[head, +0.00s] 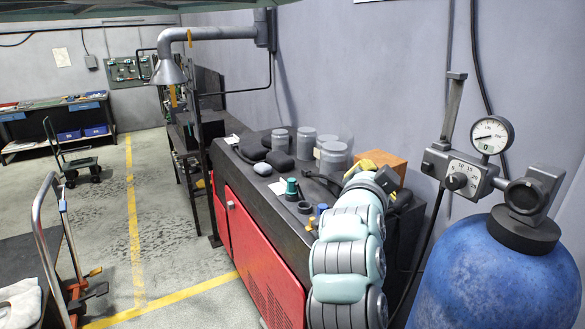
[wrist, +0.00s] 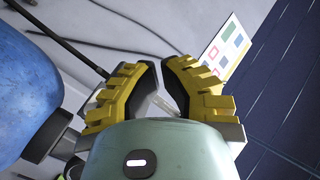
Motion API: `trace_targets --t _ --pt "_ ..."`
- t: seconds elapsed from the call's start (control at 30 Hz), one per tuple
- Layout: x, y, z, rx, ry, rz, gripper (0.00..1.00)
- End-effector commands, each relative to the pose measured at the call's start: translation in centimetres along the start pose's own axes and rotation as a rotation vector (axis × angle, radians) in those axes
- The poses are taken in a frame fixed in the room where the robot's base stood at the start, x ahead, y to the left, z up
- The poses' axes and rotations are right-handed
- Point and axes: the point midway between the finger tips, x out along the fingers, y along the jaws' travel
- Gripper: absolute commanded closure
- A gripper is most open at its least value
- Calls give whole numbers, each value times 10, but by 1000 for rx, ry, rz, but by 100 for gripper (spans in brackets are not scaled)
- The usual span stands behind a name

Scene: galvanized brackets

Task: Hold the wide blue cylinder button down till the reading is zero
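A wide blue cylinder (head: 495,280) stands at the right of the head view, with a black collar on top; it also shows at the left of the wrist view (wrist: 22,90). A round black knob (head: 525,195) sits above the collar. My gripper (head: 373,165) is over the bench, left of the cylinder. In the wrist view its yellow fingertips (wrist: 160,63) nearly meet, with nothing between them.
The red bench (head: 262,250) holds several grey jars (head: 333,158), dark rounded lumps, a green-topped item (head: 291,188), a small blue cylinder (head: 321,212) and an orange-brown box (head: 382,163). Black cables hang by the wall.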

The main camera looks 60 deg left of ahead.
Motion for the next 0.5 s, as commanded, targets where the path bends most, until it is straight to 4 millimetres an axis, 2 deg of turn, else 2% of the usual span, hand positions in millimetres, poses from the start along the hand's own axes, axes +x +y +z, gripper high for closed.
trace_targets --t 0.27,0.5 --pt "1 -1 -2 -3 -1 -2 100" --pt "17 7 -16 -2 2 5 100"
